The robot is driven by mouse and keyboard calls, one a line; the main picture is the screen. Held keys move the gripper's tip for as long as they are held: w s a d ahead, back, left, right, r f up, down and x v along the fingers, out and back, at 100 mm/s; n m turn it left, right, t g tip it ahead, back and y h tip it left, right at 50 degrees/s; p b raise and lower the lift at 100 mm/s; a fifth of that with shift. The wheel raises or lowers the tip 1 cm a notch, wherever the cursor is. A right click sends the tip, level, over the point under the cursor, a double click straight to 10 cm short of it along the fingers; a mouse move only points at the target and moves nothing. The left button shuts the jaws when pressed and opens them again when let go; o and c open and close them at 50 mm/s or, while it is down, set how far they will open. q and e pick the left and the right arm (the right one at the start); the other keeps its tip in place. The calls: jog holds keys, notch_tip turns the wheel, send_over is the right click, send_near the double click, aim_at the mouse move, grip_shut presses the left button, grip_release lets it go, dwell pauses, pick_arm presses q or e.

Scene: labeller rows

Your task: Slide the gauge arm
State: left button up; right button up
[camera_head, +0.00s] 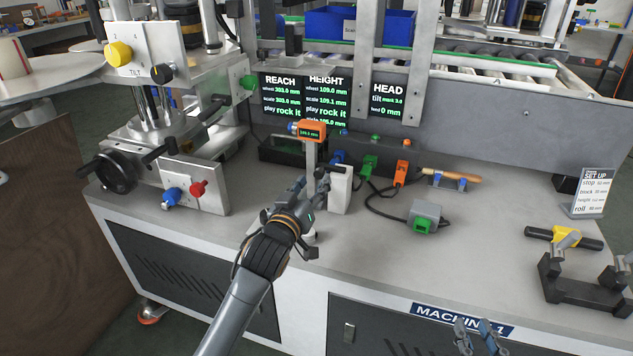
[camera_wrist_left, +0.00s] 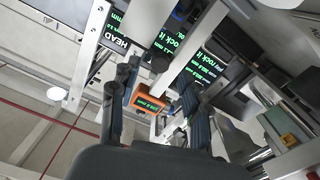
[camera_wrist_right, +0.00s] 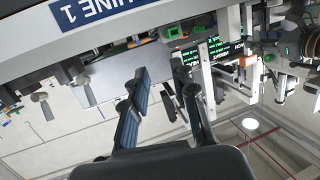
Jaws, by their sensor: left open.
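The gauge is an orange digital readout (camera_head: 311,131) on a pale upright post, standing on the bench in front of the dark display panel. My left gripper (camera_head: 313,184) is open just below and in front of it, beside a white block (camera_head: 340,190). In the left wrist view the orange readout (camera_wrist_left: 150,103) shows between the two spread fingers, beyond them; I cannot tell whether either finger touches the gauge. My right gripper (camera_head: 482,338) is low at the bottom edge of the head view. In the right wrist view its fingers (camera_wrist_right: 161,85) are apart with nothing between them.
Green (camera_head: 368,165) and orange (camera_head: 402,172) connectors stand right of the gauge. A grey-green box (camera_head: 425,215) with a cable lies on the bench. A handwheel and column assembly (camera_head: 112,172) stands left. A yellow-and-black tool (camera_head: 565,236) is at right.

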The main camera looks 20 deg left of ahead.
aim_at(318, 175)
pick_arm(q)
jog(key=shift+w+d+b, duration=0.1)
jog(key=shift+w+b, duration=0.2)
jog(key=shift+w, duration=1.25)
pick_arm(e)
jog(key=shift+w+a+r+t, duration=0.2)
jog(key=shift+r+t, duration=0.35)
jog(key=shift+r, duration=0.35)
jog(key=shift+w+a+r+t, duration=0.15)
jog(key=shift+r+t, duration=0.4)
jog(key=shift+r, duration=0.3)
pick_arm(q)
grip_shut()
